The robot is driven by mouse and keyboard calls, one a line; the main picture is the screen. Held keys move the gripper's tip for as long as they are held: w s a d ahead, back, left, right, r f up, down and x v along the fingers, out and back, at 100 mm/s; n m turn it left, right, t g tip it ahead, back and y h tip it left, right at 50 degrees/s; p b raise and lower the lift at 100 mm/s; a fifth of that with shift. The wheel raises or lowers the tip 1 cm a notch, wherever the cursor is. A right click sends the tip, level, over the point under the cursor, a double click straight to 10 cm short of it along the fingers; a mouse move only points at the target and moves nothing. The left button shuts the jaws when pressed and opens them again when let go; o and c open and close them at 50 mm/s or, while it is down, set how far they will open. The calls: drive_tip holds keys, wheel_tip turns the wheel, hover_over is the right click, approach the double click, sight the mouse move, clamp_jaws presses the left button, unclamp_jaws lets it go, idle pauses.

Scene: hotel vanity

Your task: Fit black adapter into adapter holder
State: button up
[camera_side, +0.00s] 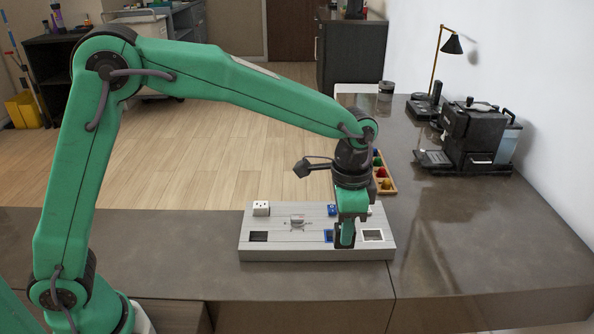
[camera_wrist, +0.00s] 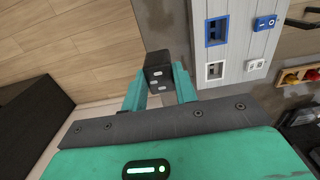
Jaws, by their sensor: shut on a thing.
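My gripper (camera_side: 346,238) is shut on a small black adapter (camera_wrist: 158,72). The adapter sits between the two green fingers in the wrist view, with light slots or prongs on its end. In that view it shows beside the board's front edge, apart from the openings. The grey holder board (camera_side: 290,251) lies on the counter in the side view. It has a dark opening (camera_side: 258,236) at left, a blue-framed opening (camera_wrist: 216,31) and a white-framed opening (camera_wrist: 215,71). In the side view my gripper partly hides the blue-framed opening, and the adapter is hard to make out.
A white socket block (camera_side: 261,208) and a blue block (camera_side: 332,210) stand along the board's back. A wooden tray (camera_side: 388,185) with coloured balls is behind it. A coffee machine (camera_side: 477,135) and lamp (camera_side: 452,45) stand at right. The right counter front is clear.

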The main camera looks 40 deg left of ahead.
drive_tip(key=s+a, duration=0.2)
drive_tip(key=a, duration=0.8)
drive_tip(key=s+a, duration=0.3)
drive_tip(key=a, duration=0.8)
drive_tip(key=shift+f, duration=0.25)
drive_tip(key=shift+f, duration=0.25)
drive_tip(key=shift+f, duration=4.7)
drive_tip(key=shift+f, duration=0.2)
drive_tip(key=o, duration=1.1)
drive_tip(key=shift+c, duration=0.2)
